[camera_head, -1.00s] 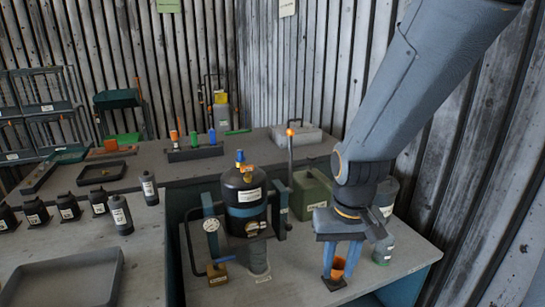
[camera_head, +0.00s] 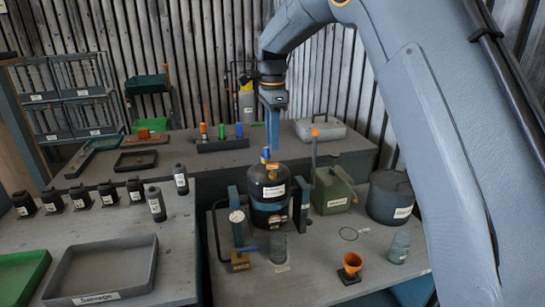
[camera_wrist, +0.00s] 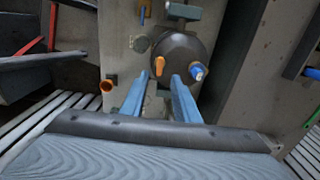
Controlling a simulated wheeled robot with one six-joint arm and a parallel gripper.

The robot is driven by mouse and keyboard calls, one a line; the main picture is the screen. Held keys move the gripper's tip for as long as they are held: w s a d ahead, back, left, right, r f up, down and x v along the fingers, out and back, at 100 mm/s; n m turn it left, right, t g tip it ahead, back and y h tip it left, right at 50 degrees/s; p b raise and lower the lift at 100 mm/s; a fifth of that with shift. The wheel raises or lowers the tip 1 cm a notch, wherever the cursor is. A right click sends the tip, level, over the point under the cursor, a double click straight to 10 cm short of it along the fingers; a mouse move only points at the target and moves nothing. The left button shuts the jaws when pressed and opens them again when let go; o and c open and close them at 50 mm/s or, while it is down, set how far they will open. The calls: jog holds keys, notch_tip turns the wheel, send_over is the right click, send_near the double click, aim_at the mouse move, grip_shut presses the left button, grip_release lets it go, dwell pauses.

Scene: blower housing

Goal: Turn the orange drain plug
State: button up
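A dark tank (camera_head: 270,196) stands upright in a frame on the front table. An orange fitting (camera_wrist: 159,66) and a blue-capped fitting (camera_wrist: 198,72) sit on its top; in the head view the orange one (camera_head: 271,166) is small and low beside the blue. I cannot tell for certain that this orange fitting is the drain plug. My gripper (camera_head: 272,146) points down above or behind the tank top. In the wrist view its two blue fingers (camera_wrist: 159,82) are apart, with nothing between them; the orange fitting shows just beyond the gap, the blue one right of the right finger.
An orange cup (camera_head: 352,262) stands on a dark base at the front table, beside a clear jar (camera_head: 399,248). A green can (camera_head: 333,190) and a grey pot (camera_head: 390,197) stand right of the tank. An orange-topped rod (camera_head: 314,150) rises close to it.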

aim_at(273, 164)
notch_tip(273, 164, down, 7)
jog(key=shift+f+p, duration=0.2)
jog(key=shift+p, duration=0.9)
grip_shut()
